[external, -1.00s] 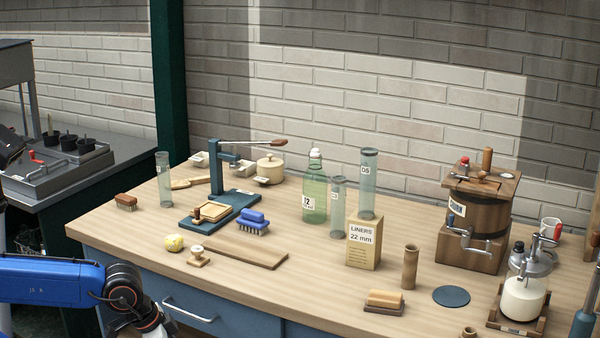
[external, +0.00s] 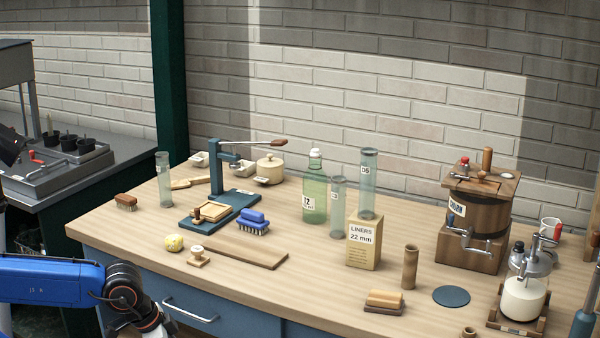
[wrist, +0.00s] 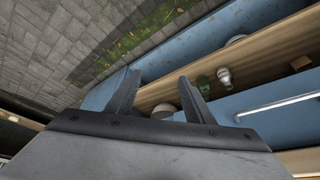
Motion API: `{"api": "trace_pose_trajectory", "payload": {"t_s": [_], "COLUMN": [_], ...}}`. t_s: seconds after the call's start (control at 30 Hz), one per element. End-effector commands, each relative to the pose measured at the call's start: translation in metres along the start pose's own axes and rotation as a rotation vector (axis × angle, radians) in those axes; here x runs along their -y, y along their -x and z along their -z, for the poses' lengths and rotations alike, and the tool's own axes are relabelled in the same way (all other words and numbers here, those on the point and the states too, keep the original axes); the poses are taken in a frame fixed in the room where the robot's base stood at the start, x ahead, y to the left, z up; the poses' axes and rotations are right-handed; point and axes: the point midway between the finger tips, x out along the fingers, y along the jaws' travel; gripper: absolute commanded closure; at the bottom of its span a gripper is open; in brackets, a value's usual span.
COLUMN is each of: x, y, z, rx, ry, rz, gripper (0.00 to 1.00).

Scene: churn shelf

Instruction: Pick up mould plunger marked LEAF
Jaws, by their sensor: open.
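A small pale wooden plunger (external: 198,257) with a round knob stands on the bench near its front left. A second, darker knobbed plunger (external: 197,214) is at the framed wooden mould on the blue press base. I cannot read a LEAF mark on either. In the wrist view my gripper (wrist: 158,92) is open, with nothing between its two dark fingers. In the external view my blue arm is at lower left and its gripper end is out of frame. In the wrist view several small objects (wrist: 224,76) sit on a wooden strip beyond the fingers, too small to name surely.
A yellow lump (external: 174,243) is beside the pale plunger, and a wooden board (external: 247,251) lies to its right. A blue brush (external: 253,222) and the blue lever press (external: 217,168) stand behind. A drawer handle (external: 190,309) juts from the bench front.

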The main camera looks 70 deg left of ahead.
Motion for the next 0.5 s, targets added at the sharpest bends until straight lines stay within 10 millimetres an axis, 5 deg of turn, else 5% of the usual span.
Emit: {"api": "trace_pose_trajectory", "payload": {"t_s": [0.5], "x": [0.0044], "y": [0.0006], "z": [-0.0004], "rx": [0.016], "ry": [0.068], "rz": [-0.001], "gripper": [0.53]}}
